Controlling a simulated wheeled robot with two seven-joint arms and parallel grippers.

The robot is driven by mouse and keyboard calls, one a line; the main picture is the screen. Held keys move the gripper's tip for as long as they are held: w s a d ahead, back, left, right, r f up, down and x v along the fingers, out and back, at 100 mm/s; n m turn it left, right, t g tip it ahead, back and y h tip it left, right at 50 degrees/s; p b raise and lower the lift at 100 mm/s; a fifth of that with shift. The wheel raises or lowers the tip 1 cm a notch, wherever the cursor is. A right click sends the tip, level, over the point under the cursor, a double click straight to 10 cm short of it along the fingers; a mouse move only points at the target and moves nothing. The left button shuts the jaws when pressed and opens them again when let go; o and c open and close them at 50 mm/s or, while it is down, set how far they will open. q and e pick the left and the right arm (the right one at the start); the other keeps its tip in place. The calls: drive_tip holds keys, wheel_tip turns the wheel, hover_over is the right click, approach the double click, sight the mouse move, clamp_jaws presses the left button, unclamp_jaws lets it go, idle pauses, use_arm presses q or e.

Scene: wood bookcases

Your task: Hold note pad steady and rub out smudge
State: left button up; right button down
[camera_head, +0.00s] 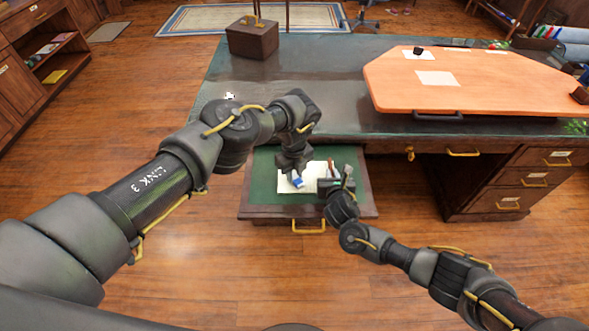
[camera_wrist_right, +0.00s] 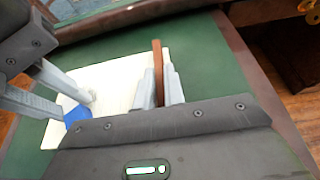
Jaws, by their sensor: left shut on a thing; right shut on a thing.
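The cream note pad (camera_head: 290,184) lies flat on green lining, and it also fills the middle of the right wrist view (camera_wrist_right: 118,75). A small greyish smudge (camera_wrist_right: 91,97) shows on it. My left gripper (camera_head: 296,178) is shut on a small blue eraser (camera_head: 298,183), low over the pad. The eraser (camera_wrist_right: 76,115) appears beside the smudge; contact is unclear. My right gripper (camera_wrist_right: 160,88) is shut on a thin upright brown piece (camera_wrist_right: 157,62) at the pad's right side. Whether that piece is joined to the pad is hidden.
The pad is in an open drawer with a wooden front (camera_head: 262,212) and a brass handle (camera_head: 309,227). The green-topped desk (camera_head: 300,75) rises behind it. An orange board (camera_head: 500,85) with papers and a brown box (camera_head: 252,40) stand on the desk.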

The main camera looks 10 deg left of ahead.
sight(295, 192)
use_arm(q)
drive_tip(key=shift+s+d, duration=0.1)
drive_tip(key=shift+s, duration=0.55)
drive_tip(key=shift+s+d+r, duration=0.1)
drive_tip(key=shift+s+d, duration=0.05)
drive_tip(key=shift+s, duration=0.7)
drive_tip(key=shift+s+d+r, duration=0.1)
drive_tip(key=shift+s, duration=0.7)
drive_tip(key=shift+r, duration=2.95)
drive_tip(key=shift+r, duration=1.5)
